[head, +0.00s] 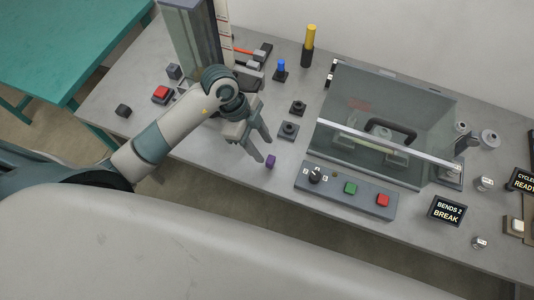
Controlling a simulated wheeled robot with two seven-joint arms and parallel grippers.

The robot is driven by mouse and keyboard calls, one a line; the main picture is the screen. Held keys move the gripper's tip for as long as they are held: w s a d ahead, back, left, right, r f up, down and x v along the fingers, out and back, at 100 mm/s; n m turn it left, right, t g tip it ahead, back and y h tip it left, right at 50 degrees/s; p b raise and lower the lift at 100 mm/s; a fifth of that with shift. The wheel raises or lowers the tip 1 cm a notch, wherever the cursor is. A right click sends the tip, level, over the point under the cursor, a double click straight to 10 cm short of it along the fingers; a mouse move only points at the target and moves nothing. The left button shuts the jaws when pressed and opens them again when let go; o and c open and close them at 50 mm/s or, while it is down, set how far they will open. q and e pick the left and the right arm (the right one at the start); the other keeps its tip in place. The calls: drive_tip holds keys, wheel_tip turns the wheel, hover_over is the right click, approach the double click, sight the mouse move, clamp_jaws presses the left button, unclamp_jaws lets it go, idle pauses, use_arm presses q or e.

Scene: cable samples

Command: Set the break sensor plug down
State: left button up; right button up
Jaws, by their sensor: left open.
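A small purple block (270,161), which may be the break sensor plug, stands on the grey table near its front edge. My left gripper (265,148) is open, its two fingers pointing down just above and beside the purple block. I cannot tell from this angle whether a finger touches it. A display (446,211) reading "BENDS 2 BREAK" sits to the right. My right gripper is not in view.
A control panel (345,190) with a knob, green button and red button lies right of the gripper. Behind it is a clear-covered box (385,125). Two small dark sockets (288,130) and a blue-topped plug (281,69) stand behind the gripper.

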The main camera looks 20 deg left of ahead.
use_arm(q)
drive_tip(key=shift+b+v, duration=0.3)
drive_tip(key=shift+v, duration=1.85)
drive_tip(key=shift+d, duration=0.1)
